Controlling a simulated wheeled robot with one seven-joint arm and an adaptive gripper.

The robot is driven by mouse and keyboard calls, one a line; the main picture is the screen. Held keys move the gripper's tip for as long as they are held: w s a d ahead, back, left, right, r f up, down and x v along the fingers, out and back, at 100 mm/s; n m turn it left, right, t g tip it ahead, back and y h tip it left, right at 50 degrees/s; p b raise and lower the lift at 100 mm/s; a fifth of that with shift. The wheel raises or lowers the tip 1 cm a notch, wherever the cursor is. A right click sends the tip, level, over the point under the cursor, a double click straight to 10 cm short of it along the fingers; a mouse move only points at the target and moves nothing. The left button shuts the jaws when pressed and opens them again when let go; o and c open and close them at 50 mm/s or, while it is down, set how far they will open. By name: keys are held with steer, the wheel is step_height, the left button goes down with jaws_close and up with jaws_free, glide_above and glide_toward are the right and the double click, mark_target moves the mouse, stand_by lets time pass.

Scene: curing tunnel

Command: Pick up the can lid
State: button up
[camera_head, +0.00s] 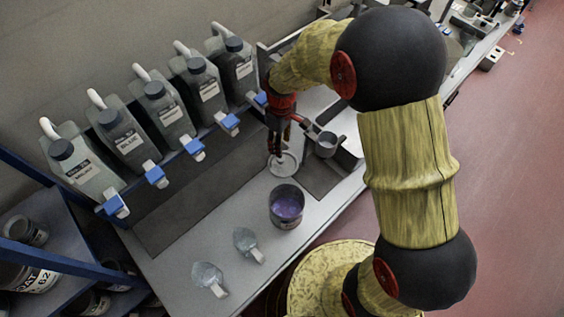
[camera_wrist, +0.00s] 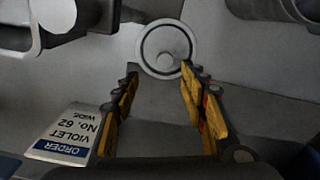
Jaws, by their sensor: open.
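The can lid (camera_wrist: 165,62) is a pale round disc with a raised rim and a small round centre. It lies flat on the worktop, at the top middle of the wrist view, just beyond my fingertips. In the head view the lid (camera_head: 284,166) lies below my gripper (camera_head: 275,152), behind an open can of violet paint (camera_head: 287,207). In the wrist view my gripper (camera_wrist: 159,77) is open and empty, its yellow-padded fingers on either side of bare surface. The lid's near edge shows between the tips. I cannot tell the height gap.
An order card (camera_wrist: 65,138) reading violet, No. 62, wide lies left of my fingers. Several jugs (camera_head: 160,105) with blue taps line the back. The front worktop is mostly clear.

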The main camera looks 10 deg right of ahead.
mark_target(283, 163)
steer(key=f, duration=0.5)
steer(key=f+b, duration=0.1)
steer(key=f, duration=0.1)
steer(key=shift+s+a+f, duration=0.25)
steer(key=shift+s+a, duration=0.05)
steer(key=shift+s, duration=0.1)
steer(key=c, duration=1.1)
steer(key=shift+r, duration=0.1)
